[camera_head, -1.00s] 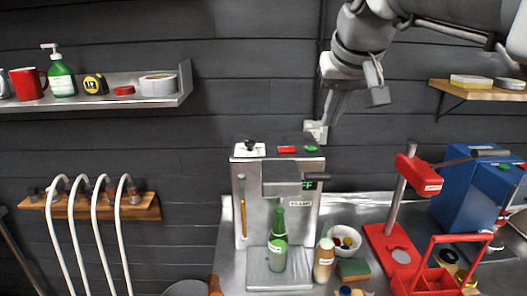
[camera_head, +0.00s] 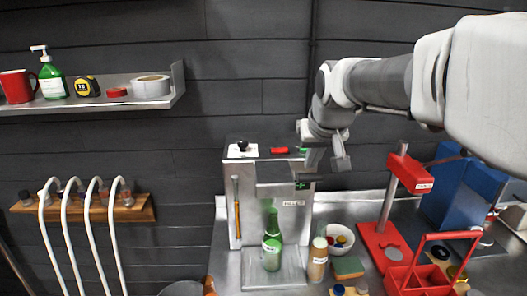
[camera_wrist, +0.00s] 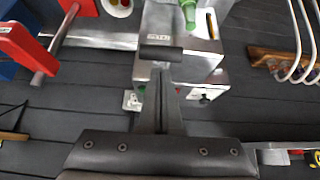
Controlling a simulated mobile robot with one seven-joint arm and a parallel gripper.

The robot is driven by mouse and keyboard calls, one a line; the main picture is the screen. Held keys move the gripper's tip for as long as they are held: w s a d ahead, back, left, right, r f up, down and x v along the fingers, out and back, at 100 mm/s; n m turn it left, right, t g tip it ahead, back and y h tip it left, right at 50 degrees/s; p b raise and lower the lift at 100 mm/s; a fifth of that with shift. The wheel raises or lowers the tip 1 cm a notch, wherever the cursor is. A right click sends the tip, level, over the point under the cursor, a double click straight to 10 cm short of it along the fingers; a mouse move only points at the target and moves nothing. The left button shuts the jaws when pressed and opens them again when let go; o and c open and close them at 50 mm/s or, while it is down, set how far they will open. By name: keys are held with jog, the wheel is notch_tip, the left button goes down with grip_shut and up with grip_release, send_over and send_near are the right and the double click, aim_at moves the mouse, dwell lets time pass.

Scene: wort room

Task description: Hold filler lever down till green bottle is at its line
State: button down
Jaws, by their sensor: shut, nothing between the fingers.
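The filler (camera_head: 290,205) is a grey metal box machine against the wall. The green bottle (camera_head: 272,245) stands upright on its base under the spout; its liquid level and line are too small to tell. The filler lever, a black bar, shows in the wrist view (camera_wrist: 161,53); in the head view it is mostly hidden by my gripper. My gripper (camera_head: 311,170) is shut and empty, pointing down at the filler's right front. In the wrist view the fingertips (camera_wrist: 158,72) are close to the lever; I cannot tell if they touch it.
A red capper stand (camera_head: 380,236), a red carrier (camera_head: 418,280) and a blue machine (camera_head: 455,200) are farther right. A shelf (camera_head: 160,98) hangs upper left.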

jog(key=shift+f, duration=0.4)
jog(key=shift+f+b, duration=0.2)
jog(key=shift+b, duration=0.1)
